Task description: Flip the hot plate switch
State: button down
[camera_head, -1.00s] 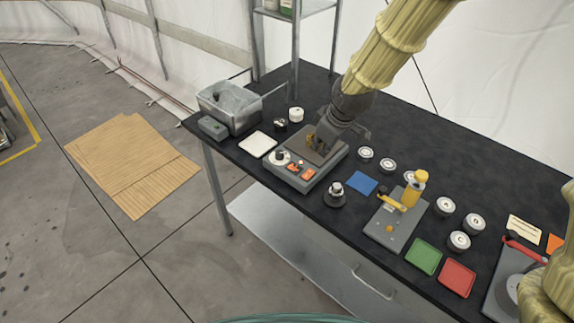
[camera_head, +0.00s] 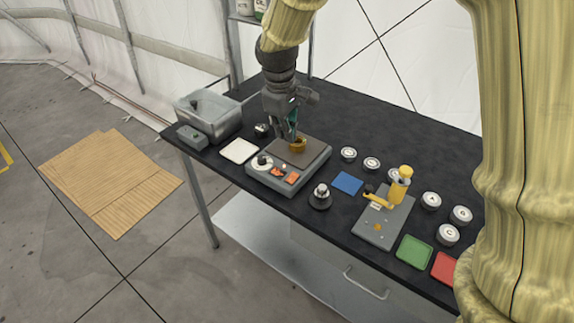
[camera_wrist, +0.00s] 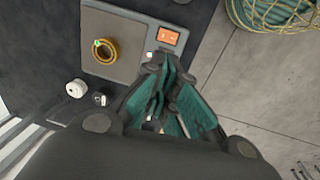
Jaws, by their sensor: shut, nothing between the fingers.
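The grey hot plate (camera_head: 318,163) sits on the black table, with a dark square top. Its front panel has a round dial with a black knob (camera_head: 263,159) and two orange switches, a left one (camera_head: 278,171) and a right one (camera_head: 292,178). An orange switch also shows in the wrist view (camera_wrist: 169,37). A brass ring (camera_wrist: 104,50) lies on the plate top. My gripper (camera_head: 291,138) points down over the plate in the head view, close to the ring. Its teal fingers (camera_wrist: 165,62) are shut and empty, hiding part of the panel in the wrist view.
A metal basin (camera_head: 212,116) and a white pad (camera_head: 239,150) lie left of the hot plate. A black-based knob (camera_head: 320,197), a blue pad (camera_head: 347,183) and a grey board with a yellow lever (camera_head: 382,222) lie to its right. Several round weights stand beyond.

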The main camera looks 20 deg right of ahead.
aim_at(290, 174)
jog(key=shift+f, duration=0.1)
jog(key=shift+w+d+f+p, duration=0.2)
jog(key=shift+f+p, duration=0.5)
jog(key=shift+f, duration=1.6)
jog(key=shift+w+d+f+p, duration=0.2)
jog(key=shift+f+p, duration=0.55)
jog(key=shift+f, duration=1.55)
jog(key=shift+w+d+f+p, duration=0.2)
jog(key=shift+f+p, duration=0.5)
jog(key=shift+f, duration=1.6)
